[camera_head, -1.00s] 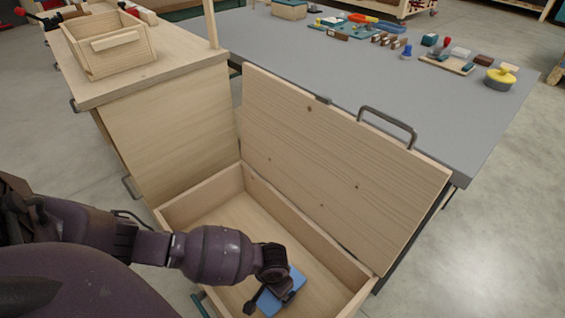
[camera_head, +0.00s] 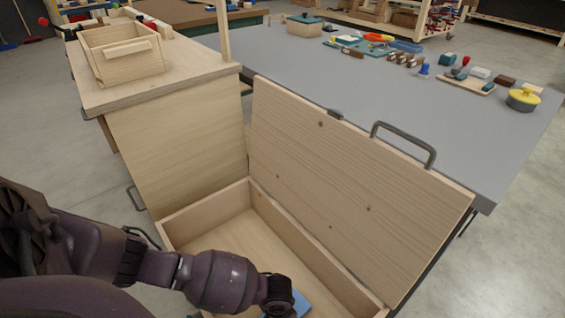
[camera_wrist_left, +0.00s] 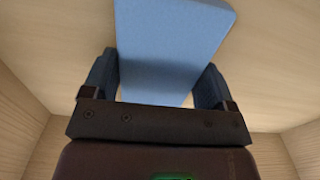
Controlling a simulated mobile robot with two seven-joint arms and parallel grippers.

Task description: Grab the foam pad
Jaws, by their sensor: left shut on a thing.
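The foam pad (camera_wrist_left: 172,40) is a flat blue block. In the left wrist view it lies between the two fingers of my left gripper (camera_wrist_left: 155,78), which is shut on it. In the head view the pad (camera_head: 300,302) shows only in part, behind and beside my dark left gripper (camera_head: 280,298), at the bottom edge of the picture. Both are inside the open wooden chest (camera_head: 205,213). I cannot tell whether the pad touches the chest floor. My right gripper is not in view.
The chest's raised lid (camera_head: 340,190) with a grey handle (camera_head: 405,143) stands behind it. A grey table (camera_head: 430,120) with small items lies beyond. A wooden cabinet (camera_head: 175,140) bearing an open wooden box (camera_head: 125,55) stands at left.

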